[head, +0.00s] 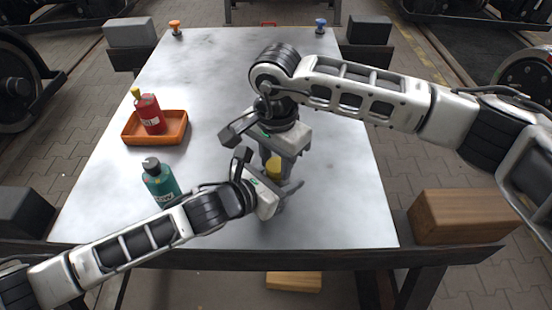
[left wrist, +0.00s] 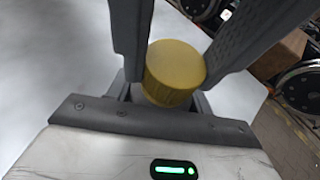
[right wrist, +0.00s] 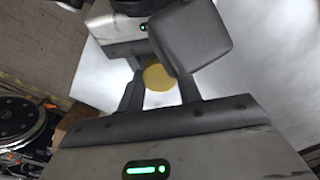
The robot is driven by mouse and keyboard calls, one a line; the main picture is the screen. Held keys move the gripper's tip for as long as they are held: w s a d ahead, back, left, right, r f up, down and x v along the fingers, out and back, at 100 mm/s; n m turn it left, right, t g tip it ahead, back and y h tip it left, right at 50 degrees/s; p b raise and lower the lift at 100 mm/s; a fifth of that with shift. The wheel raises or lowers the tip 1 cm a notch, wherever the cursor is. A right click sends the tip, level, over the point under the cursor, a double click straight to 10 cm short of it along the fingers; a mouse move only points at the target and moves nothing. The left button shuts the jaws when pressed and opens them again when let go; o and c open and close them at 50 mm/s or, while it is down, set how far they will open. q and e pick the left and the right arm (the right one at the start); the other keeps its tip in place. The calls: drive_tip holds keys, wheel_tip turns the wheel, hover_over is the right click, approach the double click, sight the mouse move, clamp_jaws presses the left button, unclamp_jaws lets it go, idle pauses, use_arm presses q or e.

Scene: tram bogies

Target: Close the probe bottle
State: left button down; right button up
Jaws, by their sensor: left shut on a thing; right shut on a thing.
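A yellow cap (head: 273,167) shows between my two grippers, over the front middle of the table. It also shows from above in the left wrist view (left wrist: 175,72) and in the right wrist view (right wrist: 158,76). The probe bottle's body beneath it is hidden by my grippers. My left gripper (head: 283,192) comes from the front left and is shut on the bottle, low down. My right gripper (head: 275,160) reaches down from above and is shut on the cap. Whether the cap sits fully on the bottle's neck cannot be told.
A teal bottle (head: 160,181) with a grey cap stands left of my left gripper. A red bottle (head: 150,114) stands in an orange tray (head: 129,136) farther back left.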

drive_tip(key=m, duration=0.6)
drive_tip(key=shift+m, duration=0.3)
drive_tip(key=o, duration=1.1)
drive_tip(key=shift+r, duration=2.3)
drive_tip(key=shift+c, duration=0.6)
